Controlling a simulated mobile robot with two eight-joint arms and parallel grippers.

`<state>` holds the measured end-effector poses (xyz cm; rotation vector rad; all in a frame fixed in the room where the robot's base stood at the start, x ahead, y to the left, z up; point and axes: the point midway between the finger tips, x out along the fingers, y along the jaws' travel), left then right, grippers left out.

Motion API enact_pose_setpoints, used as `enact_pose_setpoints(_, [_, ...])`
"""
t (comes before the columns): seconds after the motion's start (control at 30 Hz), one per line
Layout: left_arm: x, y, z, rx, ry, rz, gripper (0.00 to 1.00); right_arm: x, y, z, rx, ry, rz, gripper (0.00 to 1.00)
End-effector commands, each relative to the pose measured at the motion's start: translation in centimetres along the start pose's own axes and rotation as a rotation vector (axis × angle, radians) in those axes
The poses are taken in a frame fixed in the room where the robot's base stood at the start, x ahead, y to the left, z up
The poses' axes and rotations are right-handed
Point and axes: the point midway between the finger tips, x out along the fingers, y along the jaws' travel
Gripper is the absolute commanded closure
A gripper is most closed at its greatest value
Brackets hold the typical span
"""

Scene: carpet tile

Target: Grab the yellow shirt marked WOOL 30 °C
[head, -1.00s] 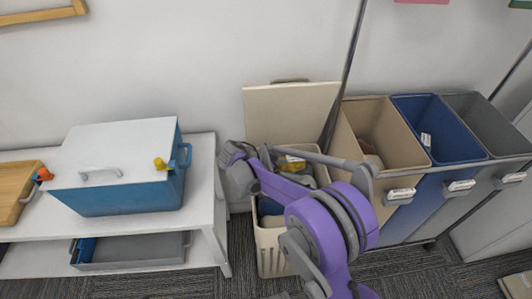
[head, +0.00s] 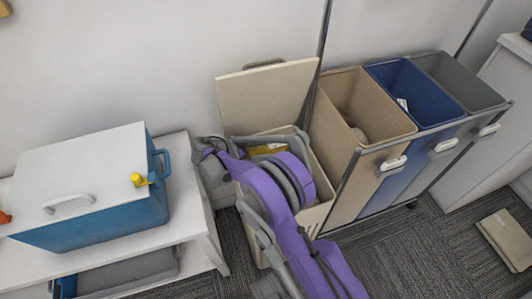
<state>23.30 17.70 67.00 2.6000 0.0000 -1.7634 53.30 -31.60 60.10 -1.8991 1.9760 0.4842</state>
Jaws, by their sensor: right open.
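A small yellow piece of cloth (head: 266,149) shows inside the open cream laundry basket (head: 318,217), next to grey cloth. Whether it is the shirt marked WOOL 30 °C cannot be told, as no label is readable. My right gripper (head: 212,152) is at the basket's left side near its rim, open, with its fingertips hard to make out. My purple right arm covers much of the basket's opening and front. My left gripper is not in view.
The basket's lid (head: 268,95) stands raised against the wall. Right of it is a sorter with beige (head: 365,142), blue (head: 412,92) and grey (head: 458,80) bins. A blue cooler (head: 100,213) sits on a white bench (head: 196,225) at left.

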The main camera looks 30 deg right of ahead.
Motion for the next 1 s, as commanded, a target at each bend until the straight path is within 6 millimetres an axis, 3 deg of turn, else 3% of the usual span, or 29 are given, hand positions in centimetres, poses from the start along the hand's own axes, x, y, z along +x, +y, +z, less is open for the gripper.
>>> enact_pose_setpoints(0.1, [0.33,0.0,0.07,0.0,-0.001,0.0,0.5,1.19,-0.01,0.02,0.0,0.0,0.001,0.0])
enact_pose_setpoints(0.3, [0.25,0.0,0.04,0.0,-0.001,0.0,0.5,1.17,-0.01,-0.05,0.0,0.0,0.0,0.0])
enact_pose_setpoints(0.73, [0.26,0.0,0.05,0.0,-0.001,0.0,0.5,1.16,-0.01,-0.03,0.0,-0.001,0.0,0.77])
enact_pose_setpoints(1.0, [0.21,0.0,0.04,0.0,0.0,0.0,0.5,1.1,-0.01,-0.14,0.0,0.0,0.0,0.79])
